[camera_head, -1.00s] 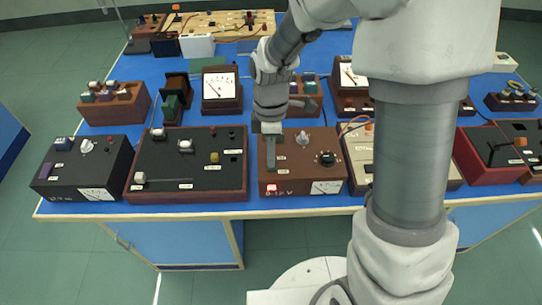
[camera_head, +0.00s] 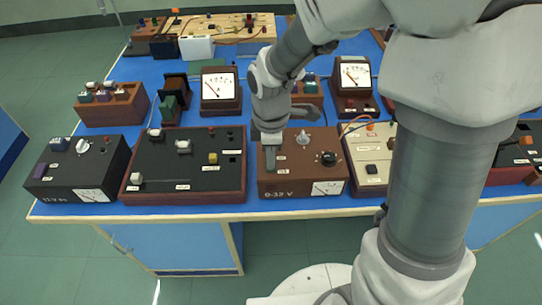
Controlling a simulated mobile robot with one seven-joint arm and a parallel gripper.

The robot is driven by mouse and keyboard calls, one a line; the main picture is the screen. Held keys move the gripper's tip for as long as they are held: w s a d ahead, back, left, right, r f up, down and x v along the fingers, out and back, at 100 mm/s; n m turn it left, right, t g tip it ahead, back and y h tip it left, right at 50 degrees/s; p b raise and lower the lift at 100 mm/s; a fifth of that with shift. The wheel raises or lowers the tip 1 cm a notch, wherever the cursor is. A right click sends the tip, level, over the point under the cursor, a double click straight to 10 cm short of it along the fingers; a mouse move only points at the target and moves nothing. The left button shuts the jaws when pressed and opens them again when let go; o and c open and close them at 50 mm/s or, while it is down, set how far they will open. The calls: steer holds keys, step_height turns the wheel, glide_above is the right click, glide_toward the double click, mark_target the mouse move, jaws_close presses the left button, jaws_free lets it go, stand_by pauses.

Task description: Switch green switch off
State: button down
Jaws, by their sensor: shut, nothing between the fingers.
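A brown power supply box (camera_head: 301,170) labelled "0-32 V" sits at the front edge of the blue bench, with a black knob (camera_head: 327,158), a pale knob (camera_head: 303,138) and a meter (camera_head: 327,188) on its sloped face. My gripper (camera_head: 270,167) is shut and empty, pointing down over the left part of this face. I cannot tell whether its tips touch the box. No green switch can be made out; the spot under my fingertips is partly hidden. No red glow shows on the box's lower left now.
A dark box with brown sides (camera_head: 186,165) and a black meter box (camera_head: 78,170) stand to the left. A cream box (camera_head: 369,155) with an orange lead stands close on the right. Upright meters (camera_head: 219,91) and (camera_head: 354,74) stand behind. My arm hides much of the right side.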

steer(key=shift+s+f, duration=0.15)
steer(key=shift+f, duration=0.25)
steer(key=shift+w+d+r, duration=0.1)
steer(key=shift+w+r, duration=0.05)
steer(key=shift+w, duration=0.5)
steer(key=shift+w+r, duration=0.1)
steer(key=shift+w+r+p, duration=0.2)
steer(key=shift+r+p, duration=0.1)
steer(key=shift+p, duration=0.35)
step_height(320, 180, up, 14)
steer(key=s+p, duration=0.1)
steer(key=p, duration=0.3)
steer(key=shift+s+p, duration=0.35)
steer(key=shift+s, duration=0.05)
